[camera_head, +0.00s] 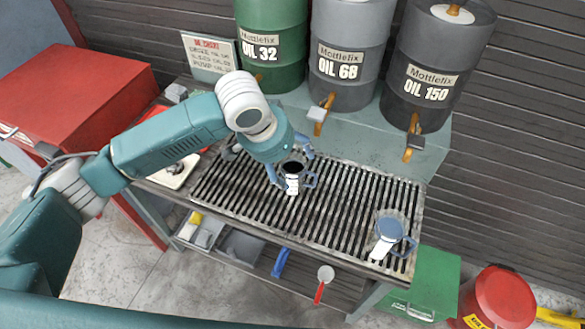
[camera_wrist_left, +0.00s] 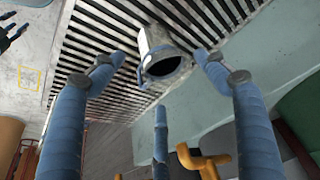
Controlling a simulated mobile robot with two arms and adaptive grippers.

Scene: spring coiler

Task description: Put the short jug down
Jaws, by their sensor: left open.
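A small jug (camera_head: 292,184) with a white label, dark open mouth and blue handle is upright on the slotted grate (camera_head: 245,200). In the left wrist view the jug (camera_wrist_left: 162,60) lies between the spread fingers, with gaps visible on both sides. My left gripper (camera_head: 290,166) is open just above and around it and partly hides it in the head view. A second jug (camera_head: 388,230) with a blue handle and white label stands apart near the grate's right end. I cannot tell surely which is shorter. My right gripper is not in view.
Green (camera_head: 270,42), grey (camera_head: 345,55) and dark (camera_head: 437,65) oil drums with orange taps stand behind the grate. The grate between the jugs is clear. A red cabinet (camera_head: 75,100) is at left; a red bin (camera_head: 497,297) is at lower right.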

